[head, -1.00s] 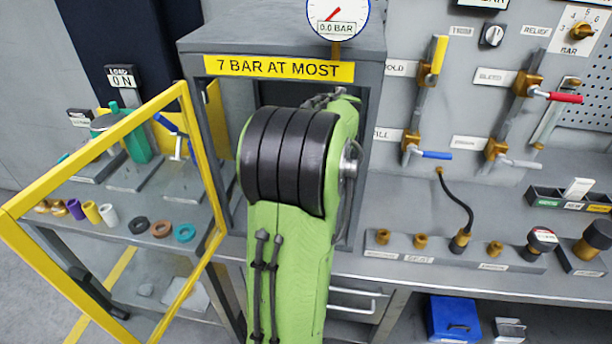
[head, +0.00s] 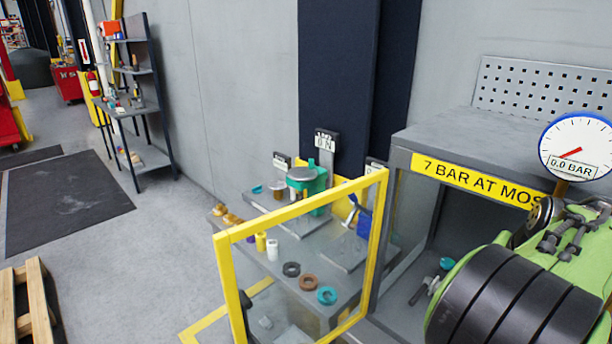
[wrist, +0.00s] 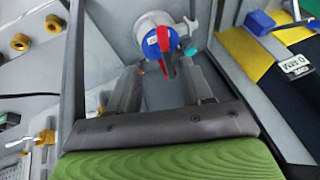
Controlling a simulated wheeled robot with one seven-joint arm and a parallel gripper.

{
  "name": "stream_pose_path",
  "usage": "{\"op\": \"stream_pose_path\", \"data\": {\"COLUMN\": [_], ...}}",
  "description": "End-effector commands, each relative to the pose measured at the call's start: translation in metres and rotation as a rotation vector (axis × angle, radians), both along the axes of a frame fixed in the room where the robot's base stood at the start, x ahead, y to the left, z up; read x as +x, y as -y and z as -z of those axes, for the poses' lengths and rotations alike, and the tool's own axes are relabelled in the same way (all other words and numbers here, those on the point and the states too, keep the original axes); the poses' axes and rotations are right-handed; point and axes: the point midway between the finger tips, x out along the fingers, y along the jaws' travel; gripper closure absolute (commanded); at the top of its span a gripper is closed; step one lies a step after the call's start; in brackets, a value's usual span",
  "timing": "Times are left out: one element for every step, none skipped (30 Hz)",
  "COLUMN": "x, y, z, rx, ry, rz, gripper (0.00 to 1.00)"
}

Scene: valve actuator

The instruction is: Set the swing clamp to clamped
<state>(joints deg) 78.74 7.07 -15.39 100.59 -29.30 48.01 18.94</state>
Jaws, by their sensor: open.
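My gripper (wrist: 160,78) is open in the wrist view, with empty space between its two grey fingers. Just beyond the fingertips stands a round blue-and-white part (wrist: 153,45) with a red bar (wrist: 165,50) across it, apart from the fingers. A grey bracket (wrist: 189,28) and a small teal piece (wrist: 191,50) are beside it. In the head view, a grey part with a teal end (head: 428,288) shows inside the grey cabinet (head: 395,143). I cannot tell for sure which part is the swing clamp. My green-and-black arm hides much of the cabinet and my gripper in the head view.
The cabinet's yellow-framed door (head: 228,285) stands open to the left, before a bench with rings (head: 327,295) and a green actuator (head: 308,185). A gauge (head: 578,147) reads 0.0 BAR. Open floor lies at left, with a pallet (head: 30,300) and shelf (head: 150,155).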

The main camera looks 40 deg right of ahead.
Motion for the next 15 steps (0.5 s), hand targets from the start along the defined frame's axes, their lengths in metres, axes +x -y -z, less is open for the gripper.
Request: {"op": "stream_pose_path", "data": {"x": [0.0, 0.0, 0.0, 0.0, 0.001, 0.007, 0.014, 0.025, 0.044, 0.061, 0.079, 0.1, 0.114, 0.125, 0.137], "y": [0.0, 0.0, 0.0, 0.0, -0.001, -0.004, -0.009, -0.017, -0.032, -0.048, -0.067, -0.096, -0.12, -0.144, -0.177], "z": [0.0, 0.0, 0.0, 0.0, 0.0, -0.001, -0.003, -0.005, -0.009, -0.012, -0.015, -0.018, -0.019, -0.02, -0.021], "rx": [0.0, 0.0, 0.0, 0.0, 0.0, -0.003, -0.006, -0.008, -0.016, -0.022, -0.029, -0.039, -0.047, -0.055, -0.069], "ry": [0.0, 0.0, 0.0, 0.0, 0.0, 0.0, 0.001, 0.0, -0.001, -0.002, -0.004, -0.009, -0.013, -0.018, -0.026], "rz": [0.0, 0.0, 0.0, 0.0, -0.003, -0.018, -0.039, -0.07, -0.128, -0.184, -0.247, -0.339, -0.408, -0.481, -0.579], "gripper": [0.5, 0.5, 0.5, 0.5, 0.5, 0.5, 0.5, 0.5, 0.5, 0.5, 0.5, 0.5, 0.5, 0.5, 0.5]}}
